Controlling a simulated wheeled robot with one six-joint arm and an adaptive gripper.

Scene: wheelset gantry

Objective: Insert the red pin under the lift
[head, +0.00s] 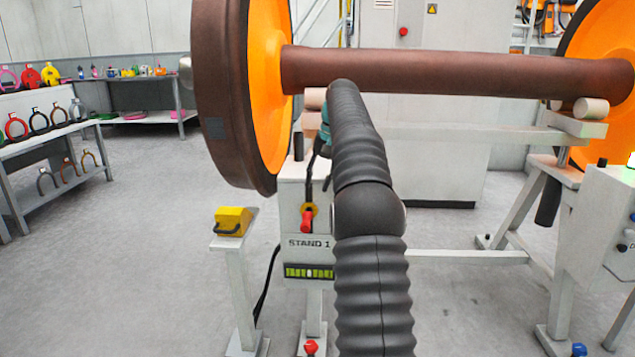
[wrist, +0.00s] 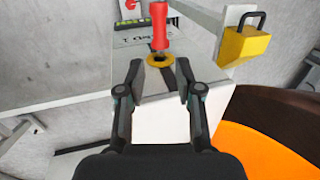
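The red pin (head: 306,222) is at the front of the white lift stand marked STAND 1 (head: 309,255), at a yellow ring (head: 314,208). In the wrist view the red pin (wrist: 159,28) has its handle pointing up and its lower end at the dark hole of the yellow ring (wrist: 152,62). How deep it sits cannot be told. My gripper (wrist: 159,68) is open and empty, its two fingers either side of the ring in the picture, with the pin beyond the tips.
A wheelset with a brown axle (head: 450,70) and orange wheel (head: 267,85) rests above the stand. A yellow block with a dark handle (head: 234,220) stands on a white post to the left. A grey control box (head: 610,215) is at right. Floor at left is clear.

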